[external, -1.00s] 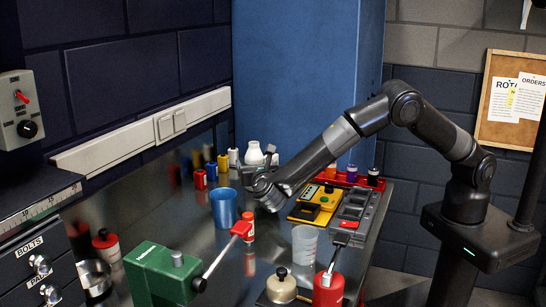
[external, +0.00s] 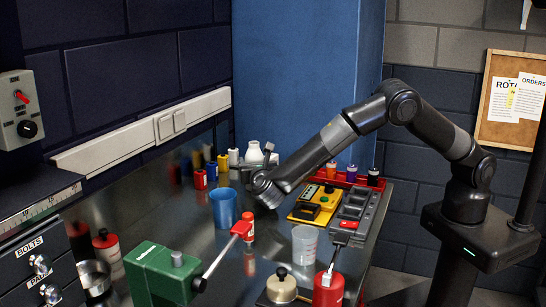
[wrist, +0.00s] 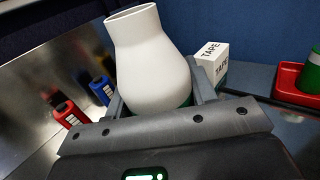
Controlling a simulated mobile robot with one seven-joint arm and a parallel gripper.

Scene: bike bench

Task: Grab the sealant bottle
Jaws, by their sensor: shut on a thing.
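The white bottle (wrist: 152,65), which I take as the sealant bottle, has a rounded body and a narrower neck that flares at the top. It fills the middle of the wrist view, with a bit of green low on its right side. My gripper (wrist: 160,98) is shut on its body, one finger on each side. In the external view the bottle (external: 254,152) shows just behind my gripper (external: 263,163), near the blue panel. Its base is hidden by my gripper, so I cannot tell whether it touches the bench.
A white tape box (wrist: 213,62) stands close on the right. A red (wrist: 67,109) and a blue container (wrist: 102,88) stand left. A red tray (wrist: 291,82) holds a green item. A blue cup (external: 223,207) and a yellow meter (external: 316,203) flank my gripper.

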